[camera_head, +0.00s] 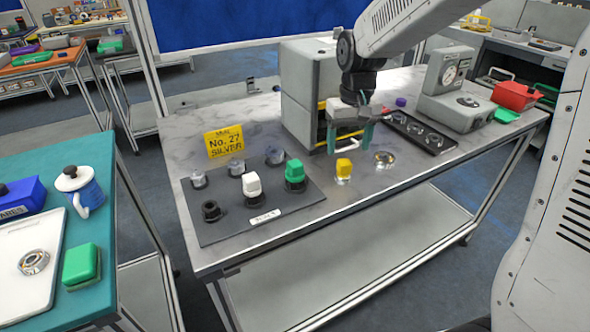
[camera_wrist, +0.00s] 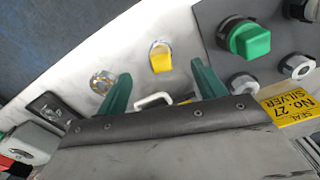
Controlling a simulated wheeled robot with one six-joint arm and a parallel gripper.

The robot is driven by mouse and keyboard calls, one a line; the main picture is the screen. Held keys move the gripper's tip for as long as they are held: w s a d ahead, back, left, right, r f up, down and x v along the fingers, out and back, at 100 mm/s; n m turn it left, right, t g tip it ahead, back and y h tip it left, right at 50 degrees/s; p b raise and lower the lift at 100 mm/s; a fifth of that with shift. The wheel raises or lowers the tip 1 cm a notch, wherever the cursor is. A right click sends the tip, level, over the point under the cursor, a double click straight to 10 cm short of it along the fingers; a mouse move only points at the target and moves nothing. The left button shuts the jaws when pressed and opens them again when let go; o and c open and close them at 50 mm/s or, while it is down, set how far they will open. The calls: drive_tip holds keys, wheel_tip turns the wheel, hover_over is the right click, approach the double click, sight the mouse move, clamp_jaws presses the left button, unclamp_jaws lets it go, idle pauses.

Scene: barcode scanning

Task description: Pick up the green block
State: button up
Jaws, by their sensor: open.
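A green block (camera_head: 295,171) with a rounded top sits on a dark base on the grey panel (camera_head: 225,229) on the marble-topped table. It also shows in the wrist view (camera_wrist: 250,39), right of my fingers. Another green block (camera_head: 82,265) lies on the teal table at left. My gripper (camera_head: 349,140) has teal fingers, open and apart, with nothing held. It is above the table, right of and behind the panel's green block. In the wrist view, a yellow block (camera_wrist: 161,58) appears between my fingertips (camera_wrist: 161,72).
The yellow block (camera_head: 344,169) stands on the table beside a metal ring (camera_head: 384,158). A white block (camera_head: 252,185) and several nut-like pieces share the panel. A yellow sign (camera_head: 224,141), a grey box (camera_head: 308,90) and a dial device (camera_head: 455,88) stand behind.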

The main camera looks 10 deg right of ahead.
sight(295, 163)
drive_tip(key=shift+a, duration=0.1)
drive_tip(key=shift+c, duration=0.2)
drive_tip(key=a+r+n, duration=0.1)
drive_tip(key=a, duration=0.3)
drive_tip(key=s+a+n, duration=0.1)
drive_tip(key=a, duration=0.3)
drive_tip(key=a+r+n+t, duration=0.1)
drive_tip(key=a, duration=0.3)
drive_tip(key=shift+s+r, duration=0.25)
drive_tip(key=shift+r, duration=0.1)
drive_tip(key=shift+w+a+f, duration=0.1)
drive_tip(key=shift+a, duration=0.15)
drive_tip(key=f, duration=0.7)
drive_tip(key=shift+w+a+f, duration=0.1)
drive_tip(key=shift+w+f, duration=0.05)
drive_tip(key=shift+w, duration=0.25)
drive_tip(key=c, duration=1)
